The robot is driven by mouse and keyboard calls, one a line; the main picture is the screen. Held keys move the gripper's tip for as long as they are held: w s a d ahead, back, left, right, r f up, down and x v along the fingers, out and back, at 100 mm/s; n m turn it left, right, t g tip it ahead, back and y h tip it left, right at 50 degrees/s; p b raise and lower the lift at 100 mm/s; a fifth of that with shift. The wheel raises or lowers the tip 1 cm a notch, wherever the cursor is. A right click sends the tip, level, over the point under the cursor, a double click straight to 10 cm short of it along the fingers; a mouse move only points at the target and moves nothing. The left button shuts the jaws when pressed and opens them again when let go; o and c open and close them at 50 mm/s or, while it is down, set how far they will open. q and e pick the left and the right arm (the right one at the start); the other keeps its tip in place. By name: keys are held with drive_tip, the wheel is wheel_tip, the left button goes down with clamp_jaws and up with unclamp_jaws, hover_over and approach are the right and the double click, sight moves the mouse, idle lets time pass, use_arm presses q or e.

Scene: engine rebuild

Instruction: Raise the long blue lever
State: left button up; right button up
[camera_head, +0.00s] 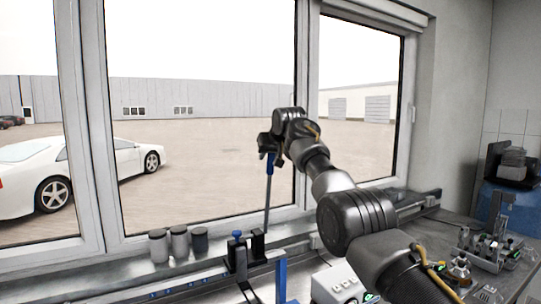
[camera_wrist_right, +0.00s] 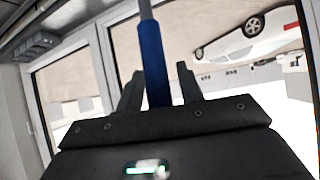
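The long lever, a thin grey rod (camera_head: 267,205) with a blue handle (camera_head: 270,165), stands nearly upright in front of the window in the head view. Its foot is by a black bracket (camera_head: 258,243) on the bench. My right gripper (camera_head: 268,148) is at the top of the lever. In the right wrist view the blue handle (camera_wrist_right: 153,62) lies between the two fingers of the right gripper (camera_wrist_right: 158,72). The fingers stand apart, with a narrow gap showing on the handle's right side. My left gripper is not in view.
Several grey cylinders (camera_head: 179,243) stand on the sill left of the lever. A blue-topped fixture (camera_head: 237,250) and a blue post (camera_head: 281,282) are close to its foot. A white box (camera_head: 337,285) sits below my right arm. The window is directly behind the lever.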

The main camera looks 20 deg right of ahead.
drive_tip(key=shift+o, duration=0.6)
drive_tip(key=shift+w+f, duration=0.1)
drive_tip(key=shift+w, duration=0.05)
drive_tip(key=shift+s+d+b, duration=0.15)
drive_tip(key=shift+s+b, duration=0.15)
drive_tip(key=shift+b, duration=0.05)
use_arm(q)
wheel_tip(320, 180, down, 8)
drive_tip(key=b, duration=0.7)
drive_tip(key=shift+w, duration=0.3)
use_arm(e)
drive_tip(key=v, duration=1)
drive_tip(key=shift+r, duration=0.2)
